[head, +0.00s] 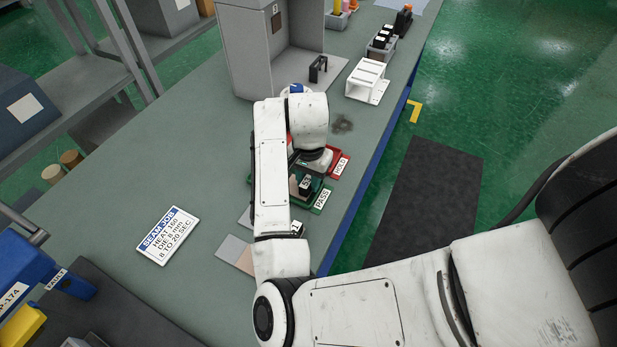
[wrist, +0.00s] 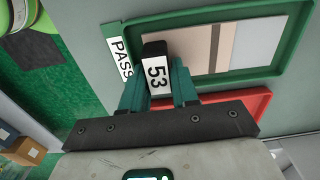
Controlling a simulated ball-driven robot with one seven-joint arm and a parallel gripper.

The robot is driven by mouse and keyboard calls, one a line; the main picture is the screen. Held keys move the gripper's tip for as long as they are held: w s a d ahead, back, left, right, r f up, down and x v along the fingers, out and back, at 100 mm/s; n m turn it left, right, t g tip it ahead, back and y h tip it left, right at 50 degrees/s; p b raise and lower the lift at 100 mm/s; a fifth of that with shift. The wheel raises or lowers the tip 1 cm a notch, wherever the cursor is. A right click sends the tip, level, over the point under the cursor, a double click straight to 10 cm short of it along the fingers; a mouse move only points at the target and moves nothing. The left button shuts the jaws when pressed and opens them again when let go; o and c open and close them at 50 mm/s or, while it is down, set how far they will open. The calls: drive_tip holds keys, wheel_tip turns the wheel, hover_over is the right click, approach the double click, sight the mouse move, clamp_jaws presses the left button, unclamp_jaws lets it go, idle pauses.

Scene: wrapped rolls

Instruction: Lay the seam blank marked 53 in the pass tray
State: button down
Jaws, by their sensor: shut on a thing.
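The seam blank marked 53 has a black grip block (wrist: 154,50) with a white number label, and a flat sheet (wrist: 190,46) of beige, brown and light grey parts. My gripper (wrist: 156,76) is shut on the block, its teal fingers on either side. The sheet appears within the rim of the green pass tray (wrist: 291,45) in the wrist view; whether it touches the floor of the tray I cannot tell. In the head view the pass tray (head: 322,199) is partly hidden by my arm, and the block marked 53 (head: 305,183) shows inside its outline.
A red hold tray (head: 341,164) stands just behind the pass tray. Another grey and tan sheet (head: 236,254) lies in front, partly behind my arm. A seam job card (head: 168,235) lies to the left. A grey cabinet (head: 265,45) and white rack (head: 366,80) stand farther back.

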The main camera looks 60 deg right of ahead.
drive_tip(key=c, duration=0.8)
unclamp_jaws()
drive_tip(key=shift+s, duration=0.1)
drive_tip(key=shift+s, duration=0.1)
drive_tip(key=r, duration=0.3)
drive_tip(key=r+p, duration=0.1)
drive_tip(key=r, duration=0.6)
drive_tip(key=shift+w+r, duration=0.3)
drive_tip(key=shift+r, duration=0.1)
